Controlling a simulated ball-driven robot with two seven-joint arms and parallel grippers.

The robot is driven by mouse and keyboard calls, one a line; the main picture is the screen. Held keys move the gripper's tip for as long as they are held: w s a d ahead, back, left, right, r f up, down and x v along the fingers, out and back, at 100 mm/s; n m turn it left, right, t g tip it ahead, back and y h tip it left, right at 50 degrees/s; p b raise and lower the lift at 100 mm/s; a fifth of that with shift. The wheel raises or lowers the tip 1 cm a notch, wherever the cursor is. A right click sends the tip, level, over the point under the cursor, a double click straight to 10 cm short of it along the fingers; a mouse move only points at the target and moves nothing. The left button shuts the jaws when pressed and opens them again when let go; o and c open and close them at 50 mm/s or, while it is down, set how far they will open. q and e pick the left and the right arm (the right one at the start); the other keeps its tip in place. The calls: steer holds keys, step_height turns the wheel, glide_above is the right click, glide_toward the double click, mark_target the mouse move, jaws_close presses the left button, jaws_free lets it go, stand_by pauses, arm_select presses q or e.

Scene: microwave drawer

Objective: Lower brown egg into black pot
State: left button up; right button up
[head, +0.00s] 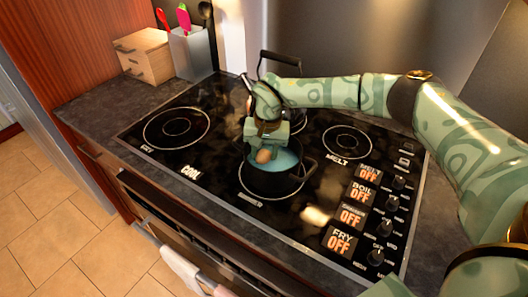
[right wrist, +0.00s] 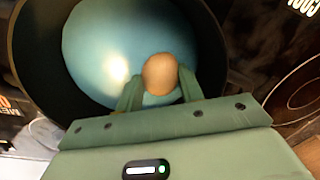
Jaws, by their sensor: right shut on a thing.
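The black pot (head: 268,184) stands on the front middle burner of the stove and has pale blue contents or interior. My right gripper (head: 264,150) points down into the pot's mouth and is shut on the brown egg (head: 263,156). In the right wrist view the egg (right wrist: 160,74) sits between the two green fingertips, over the blue inside of the pot (right wrist: 90,50). I cannot tell whether the egg touches the blue surface. My left gripper is not in view.
A black handle (head: 281,58) rises behind my right wrist. The stove (head: 215,180) has free burners at left and right, with knobs (head: 376,256) on the right. A wooden box (head: 144,56) and a utensil holder (head: 190,52) stand at the back left.

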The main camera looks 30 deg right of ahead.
mark_target(268, 154)
steer(key=o, duration=0.7)
steer(key=r, duration=0.5)
steer(key=r+p, duration=0.1)
steer(key=r, duration=0.4)
steer(key=d+r+p, duration=0.1)
steer(key=r, duration=0.5)
steer(key=shift+s+r, duration=0.1)
steer(key=shift+s, duration=0.2)
